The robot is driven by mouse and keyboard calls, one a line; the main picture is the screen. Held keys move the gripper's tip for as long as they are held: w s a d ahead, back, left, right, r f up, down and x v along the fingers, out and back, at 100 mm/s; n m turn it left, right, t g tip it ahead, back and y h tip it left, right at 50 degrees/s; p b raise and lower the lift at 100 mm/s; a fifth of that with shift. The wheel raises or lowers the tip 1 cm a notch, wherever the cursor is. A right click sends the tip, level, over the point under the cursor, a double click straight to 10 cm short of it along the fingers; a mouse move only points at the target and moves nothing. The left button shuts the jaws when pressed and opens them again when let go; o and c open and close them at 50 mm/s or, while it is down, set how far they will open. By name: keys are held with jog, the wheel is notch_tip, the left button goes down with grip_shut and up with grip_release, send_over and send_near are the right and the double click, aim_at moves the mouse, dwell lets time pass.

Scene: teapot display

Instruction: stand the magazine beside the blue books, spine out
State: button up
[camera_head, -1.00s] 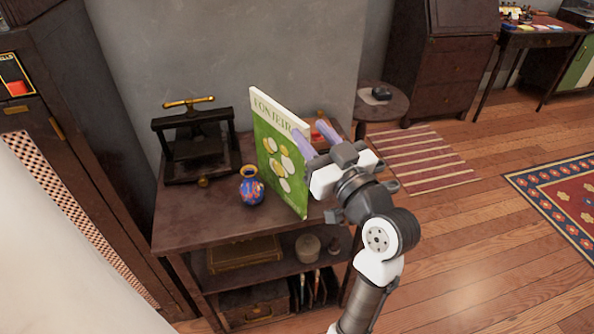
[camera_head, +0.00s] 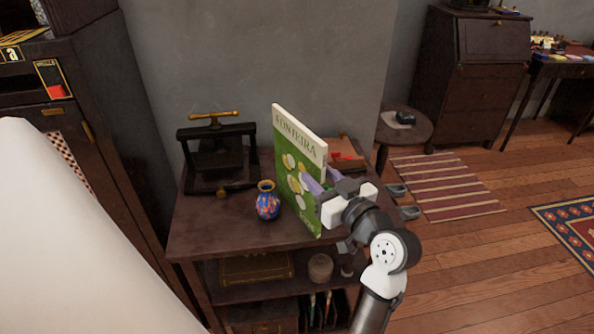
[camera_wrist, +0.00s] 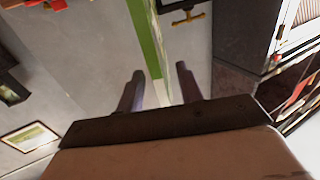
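The magazine (camera_head: 291,160) has a green cover with a white title band and pale round shapes. It stands upright on the dark side table. My gripper (camera_head: 318,183) is at its right edge, below the title band. In the wrist view the magazine's edge (camera_wrist: 150,45) runs between the two fingers of my gripper (camera_wrist: 160,85), which are spread with room on both sides. I cannot make out the blue books for certain. Several thin upright items (camera_head: 320,309) stand on the table's lowest shelf, too small to identify.
A blue patterned vase (camera_head: 268,203) stands just left of the magazine. A dark press (camera_head: 217,153) stands behind at left. A reddish item (camera_head: 346,152) lies behind the magazine. The side table (camera_head: 215,226) has shelves below holding a box (camera_head: 256,267) and a round pot (camera_head: 320,268).

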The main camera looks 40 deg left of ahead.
aim_at(309, 167)
jog(key=shift+f+p+x, duration=0.2)
jog(key=shift+p+x, duration=0.45)
jog(key=shift+x, duration=1.7)
grip_shut()
